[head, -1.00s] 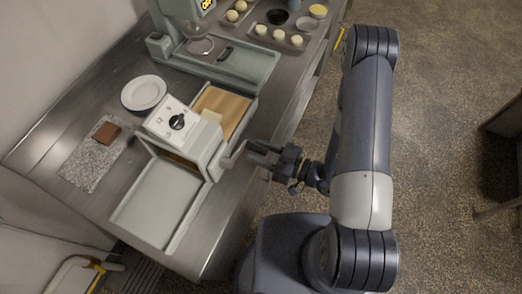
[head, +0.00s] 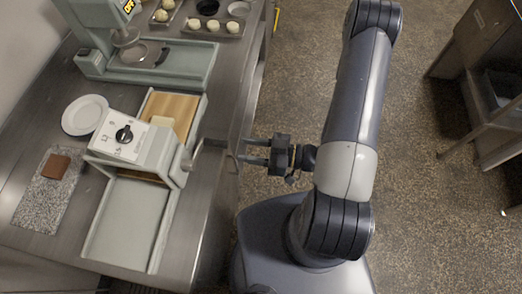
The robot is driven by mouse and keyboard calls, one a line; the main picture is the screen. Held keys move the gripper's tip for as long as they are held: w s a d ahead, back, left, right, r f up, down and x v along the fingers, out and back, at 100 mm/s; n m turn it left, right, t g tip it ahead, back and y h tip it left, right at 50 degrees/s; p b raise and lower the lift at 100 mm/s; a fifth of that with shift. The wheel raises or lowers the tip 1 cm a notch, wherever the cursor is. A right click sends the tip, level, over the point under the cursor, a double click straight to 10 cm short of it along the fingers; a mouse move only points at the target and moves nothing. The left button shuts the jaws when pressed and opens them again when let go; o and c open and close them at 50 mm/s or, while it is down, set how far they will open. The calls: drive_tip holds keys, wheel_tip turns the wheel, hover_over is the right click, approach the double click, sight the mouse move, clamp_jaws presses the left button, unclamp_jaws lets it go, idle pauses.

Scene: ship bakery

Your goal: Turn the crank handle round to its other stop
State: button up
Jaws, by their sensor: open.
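The machine (head: 160,152) is a pale grey-green box with a white top face and a black dial (head: 124,134). Its crank handle (head: 192,157) is on its right side, a short pale metal arm slanting up and to the right. The crank is small here, and I cannot make out its knob clearly. My gripper (head: 243,149) is open and empty, just right of the counter edge. Its two dark fingers point left towards the crank, with a clear gap between them and it.
A pale tray (head: 125,222) extends in front of the machine, and a wooden board (head: 178,112) lies behind it. A white plate (head: 85,114) and a speckled slab (head: 40,205) with a brown block (head: 56,167) lie left. A mixer-like machine (head: 150,62) stands behind.

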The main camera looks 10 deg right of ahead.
drive_tip(key=shift+v, duration=1.55)
